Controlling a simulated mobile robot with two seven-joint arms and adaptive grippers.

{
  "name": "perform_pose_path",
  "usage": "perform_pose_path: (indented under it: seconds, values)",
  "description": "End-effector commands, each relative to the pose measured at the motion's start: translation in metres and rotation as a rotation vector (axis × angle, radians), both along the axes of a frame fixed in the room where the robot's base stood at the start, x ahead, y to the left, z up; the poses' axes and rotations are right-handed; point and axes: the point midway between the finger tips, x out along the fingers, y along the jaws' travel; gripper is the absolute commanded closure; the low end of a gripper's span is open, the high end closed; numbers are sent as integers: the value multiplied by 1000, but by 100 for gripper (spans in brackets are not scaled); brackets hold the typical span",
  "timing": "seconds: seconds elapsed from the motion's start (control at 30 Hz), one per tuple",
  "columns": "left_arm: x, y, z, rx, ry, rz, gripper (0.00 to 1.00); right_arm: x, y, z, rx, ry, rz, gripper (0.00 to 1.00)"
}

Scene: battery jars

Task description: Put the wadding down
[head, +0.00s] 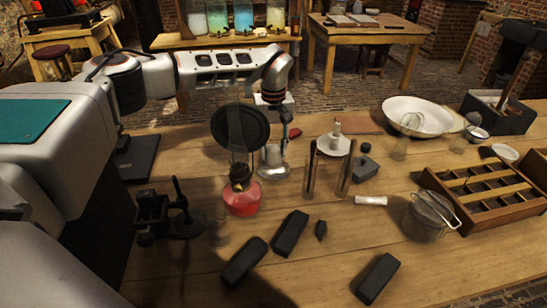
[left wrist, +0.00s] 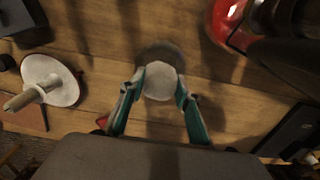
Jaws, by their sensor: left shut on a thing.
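My left gripper (head: 272,143) points down over the wooden bench, between the red-based lamp and a white dish. In the left wrist view its teal-lined fingers (left wrist: 160,88) are shut on a pale, rounded piece, the wadding (left wrist: 159,78). A dark round patch shows around the far side of it; I cannot tell whether it is shadow or a vessel below. In the head view the wadding (head: 272,156) is a pale blur at the fingertips, above a clear glassy shape. My right gripper is not in view.
The lamp (head: 242,197) with its black disc stands close to the gripper. The white dish (head: 333,146) and dark upright tubes (head: 311,170) stand to its right. Several black blocks (head: 289,233) and a white roll (head: 370,200) lie nearer. A wooden compartment tray (head: 470,222) is at right.

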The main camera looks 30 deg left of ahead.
Motion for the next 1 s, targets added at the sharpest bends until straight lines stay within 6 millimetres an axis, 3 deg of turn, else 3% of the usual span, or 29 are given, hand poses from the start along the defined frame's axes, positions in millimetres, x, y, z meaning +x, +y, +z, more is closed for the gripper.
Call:
perform_pose_path:
  seconds: [0.03, 0.17, 0.57, 0.6, 0.63, 1.0]
  values:
    - [-1, 0, -12, 0, 6, 1, 91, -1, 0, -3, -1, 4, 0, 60]
    - [-1, 0, -29, 0, 5, 0, 91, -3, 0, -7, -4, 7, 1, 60]
    - [-1, 0, -32, 0, 3, 0, 91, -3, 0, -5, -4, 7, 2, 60]
    - [0, 0, -32, 0, 3, 0, 60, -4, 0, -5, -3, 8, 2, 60]
    - [0, 0, -32, 0, 3, 0, 52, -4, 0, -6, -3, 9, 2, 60]
    - [0, 0, -31, 0, 2, 0, 51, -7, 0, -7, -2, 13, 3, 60]
